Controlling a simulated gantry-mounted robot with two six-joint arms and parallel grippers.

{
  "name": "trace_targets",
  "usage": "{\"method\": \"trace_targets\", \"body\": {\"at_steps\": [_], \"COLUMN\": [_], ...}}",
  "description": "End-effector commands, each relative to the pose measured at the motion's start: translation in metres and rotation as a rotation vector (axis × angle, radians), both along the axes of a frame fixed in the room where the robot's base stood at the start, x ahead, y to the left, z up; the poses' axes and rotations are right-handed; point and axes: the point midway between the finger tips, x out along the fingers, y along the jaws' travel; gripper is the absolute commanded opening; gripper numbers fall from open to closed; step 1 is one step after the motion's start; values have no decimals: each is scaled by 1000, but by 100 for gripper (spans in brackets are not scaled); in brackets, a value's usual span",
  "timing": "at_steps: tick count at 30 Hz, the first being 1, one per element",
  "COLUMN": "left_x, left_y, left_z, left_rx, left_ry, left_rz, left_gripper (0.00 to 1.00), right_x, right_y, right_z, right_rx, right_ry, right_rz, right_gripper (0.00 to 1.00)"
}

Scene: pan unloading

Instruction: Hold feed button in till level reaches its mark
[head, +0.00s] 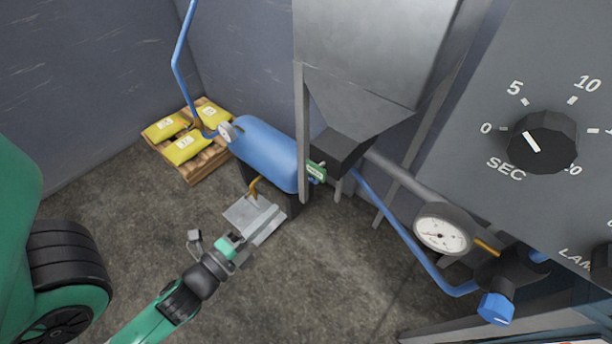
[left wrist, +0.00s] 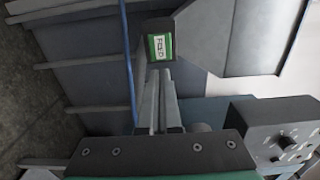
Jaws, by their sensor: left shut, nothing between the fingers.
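The green feed label (head: 316,172), with white lettering, is on the dark block under the grey hopper (head: 370,50). It reads FEED in the left wrist view (left wrist: 160,46). A separate button surface is too small to make out. My left gripper (head: 272,208) is below and left of the label in the head view. Its fingers (left wrist: 160,76) are shut, empty, and point towards the label in the left wrist view. The head view shows a gap between them. No level or level mark can be made out. My right gripper is not in view.
A blue tank (head: 265,150) stands left of the hopper. Hopper legs, a blue pipe and a round gauge (head: 443,229) are to the right. A control panel with a black SEC dial (head: 542,142) fills the right. Yellow sacks (head: 185,148) lie on a pallet.

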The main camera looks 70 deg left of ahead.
Motion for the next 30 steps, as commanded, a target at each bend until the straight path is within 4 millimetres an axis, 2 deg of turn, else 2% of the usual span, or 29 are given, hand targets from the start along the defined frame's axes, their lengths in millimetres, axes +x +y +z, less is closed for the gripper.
{"method": "trace_targets", "body": {"at_steps": [1, 6, 9, 13, 18, 23, 30], "left_x": [6, 36, 55, 79, 101, 110, 110], "left_y": [4, 22, 33, 46, 58, 63, 63], "left_z": [8, 13, 10, 7, 1, 1, 1], "left_rx": [0, 1, 2, 3, 2, 1, 1], "left_ry": [-4, -6, -6, -5, -6, -4, -2], "left_rz": [3, 3, 2, 1, 1, 0, 0], "left_gripper": [0, 0, 0, 0, 0, 0, 0], "right_x": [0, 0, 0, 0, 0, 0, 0], "right_y": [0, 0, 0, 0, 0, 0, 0], "right_z": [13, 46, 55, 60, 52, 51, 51], "right_rx": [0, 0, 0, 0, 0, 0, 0], "right_ry": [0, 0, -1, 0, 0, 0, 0], "right_rz": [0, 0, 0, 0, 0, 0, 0], "right_gripper": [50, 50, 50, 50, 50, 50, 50]}}
